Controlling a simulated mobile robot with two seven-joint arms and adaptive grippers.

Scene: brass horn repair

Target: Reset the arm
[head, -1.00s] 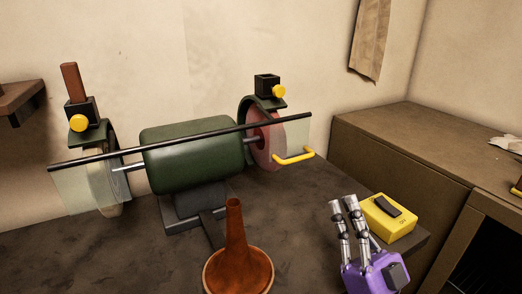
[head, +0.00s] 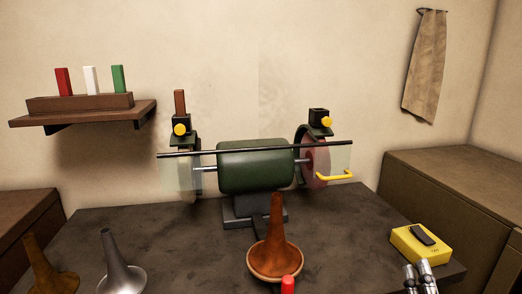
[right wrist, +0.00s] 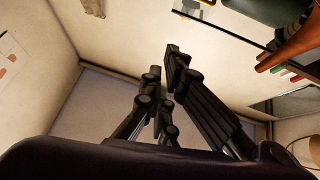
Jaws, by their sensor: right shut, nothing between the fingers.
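My right gripper (head: 418,272) shows at the bottom right of the head view, only its metallic fingertips in frame. It is shut and empty, just below the yellow switch box (head: 421,244) in the picture and apart from any held object. In the right wrist view its dark fingers (right wrist: 163,64) point toward the bare wall, with nothing between them. My left gripper is not in view.
A green bench grinder (head: 257,166) stands on the dark table (head: 180,240). A brown horn bell (head: 276,250) is in front, with a red tip (head: 288,285) below. A silver bell (head: 121,270) and brass bell (head: 48,270) are left. A shelf (head: 90,114) holds coloured bars.

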